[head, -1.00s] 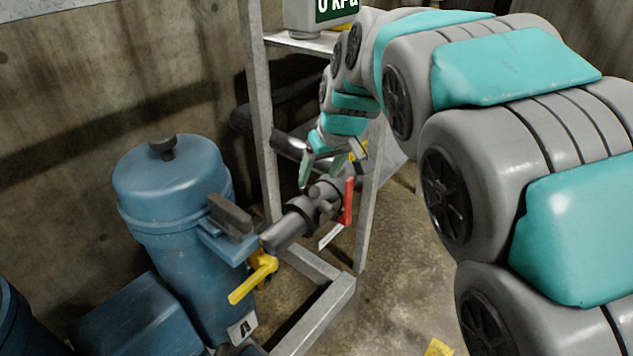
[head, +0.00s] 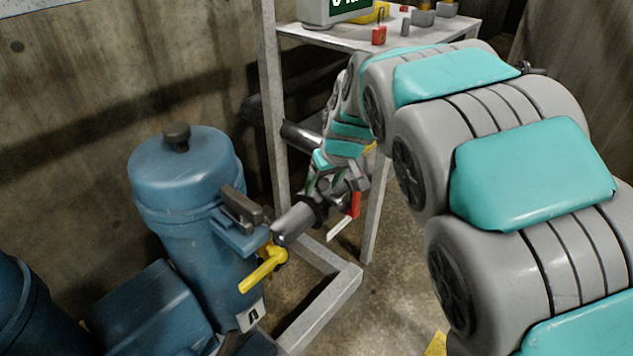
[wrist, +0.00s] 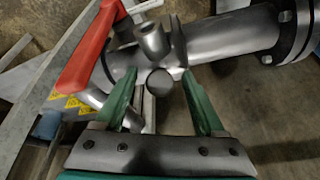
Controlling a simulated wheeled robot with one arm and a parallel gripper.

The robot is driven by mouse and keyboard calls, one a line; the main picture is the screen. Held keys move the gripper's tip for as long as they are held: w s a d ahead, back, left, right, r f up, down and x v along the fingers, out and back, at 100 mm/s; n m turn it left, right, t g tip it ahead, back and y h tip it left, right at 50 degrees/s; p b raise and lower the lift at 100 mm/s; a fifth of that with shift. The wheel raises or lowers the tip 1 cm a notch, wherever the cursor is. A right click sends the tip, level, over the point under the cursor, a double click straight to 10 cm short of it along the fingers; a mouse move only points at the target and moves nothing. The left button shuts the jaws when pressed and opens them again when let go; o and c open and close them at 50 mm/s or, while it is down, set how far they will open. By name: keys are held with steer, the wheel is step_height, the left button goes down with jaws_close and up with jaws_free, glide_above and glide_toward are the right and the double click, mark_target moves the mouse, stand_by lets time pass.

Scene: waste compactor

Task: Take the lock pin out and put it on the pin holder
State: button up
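My gripper (wrist: 159,84) is open. In the wrist view its two green fingers stand either side of a dark round end (wrist: 160,82), which looks like the lock pin's head; I cannot tell whether they touch it. It sits on the grey pipe valve (wrist: 222,38), below a short grey stub (wrist: 153,41). The valve's red handle (wrist: 88,48) is to the left of the fingers. In the head view my gripper (head: 322,186) is down at the pipe valve (head: 298,220), and its fingertips are hard to make out. I cannot identify the pin holder.
A blue tank (head: 190,215) with a yellow lever (head: 262,270) stands left of the valve. A metal frame leg (head: 272,110) rises behind. A shelf (head: 345,40) above holds a display box (head: 333,10) and a red padlock (head: 379,36).

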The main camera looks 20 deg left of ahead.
jaws_close()
stand_by(0.3)
stand_by(0.4)
